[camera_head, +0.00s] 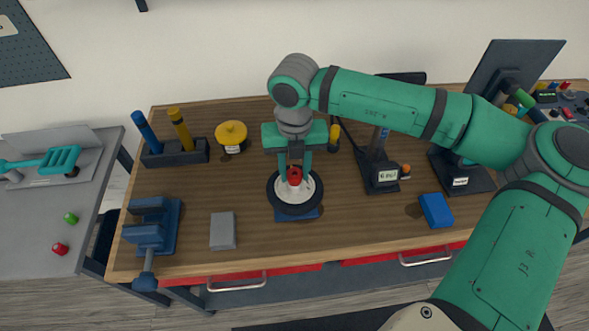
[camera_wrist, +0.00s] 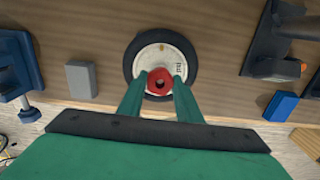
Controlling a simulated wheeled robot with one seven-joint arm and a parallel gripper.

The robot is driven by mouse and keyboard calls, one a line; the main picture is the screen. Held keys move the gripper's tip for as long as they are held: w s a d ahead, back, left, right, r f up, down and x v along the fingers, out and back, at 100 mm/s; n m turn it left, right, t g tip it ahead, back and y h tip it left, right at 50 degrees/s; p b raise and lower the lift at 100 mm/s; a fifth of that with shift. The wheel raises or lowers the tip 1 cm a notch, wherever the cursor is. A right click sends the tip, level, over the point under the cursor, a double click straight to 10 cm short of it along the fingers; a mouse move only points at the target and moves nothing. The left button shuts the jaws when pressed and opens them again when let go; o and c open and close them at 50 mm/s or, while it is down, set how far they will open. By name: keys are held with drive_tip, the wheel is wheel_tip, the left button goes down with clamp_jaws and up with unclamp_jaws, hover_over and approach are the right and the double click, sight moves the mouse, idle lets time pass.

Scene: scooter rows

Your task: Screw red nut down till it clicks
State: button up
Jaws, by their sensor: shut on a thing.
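The red nut (camera_head: 294,175) sits at the centre of a wheel (camera_head: 294,208) with a black tyre and a pale hub. The wheel lies flat on a blue base (camera_head: 297,216) on the wooden bench. My gripper (camera_head: 295,177) points down over the hub, with its two green fingers shut on the red nut from both sides. In the wrist view the nut (camera_wrist: 160,82) shows a dark hole in its middle and lies between the fingertips. I cannot tell how far down the nut sits or its thread.
A blue vise (camera_head: 150,226) and a grey block (camera_head: 222,231) stand left of the wheel. A yellow-topped item (camera_head: 231,135) and a holder with two handles (camera_head: 175,152) are behind. Bench is clear beside the wheel.

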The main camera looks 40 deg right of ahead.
sight(295, 177)
drive_tip(key=m, duration=0.6)
drive_tip(key=shift+a+m, duration=0.1)
drive_tip(key=shift+m, duration=0.2)
drive_tip(key=o, duration=1.1)
drive_tip(key=shift+r, duration=0.15)
wheel_tip(295, 177, up, 11)
drive_tip(key=shift+f, duration=0.2)
drive_tip(key=n, duration=2.2)
drive_tip(key=shift+s, duration=0.1)
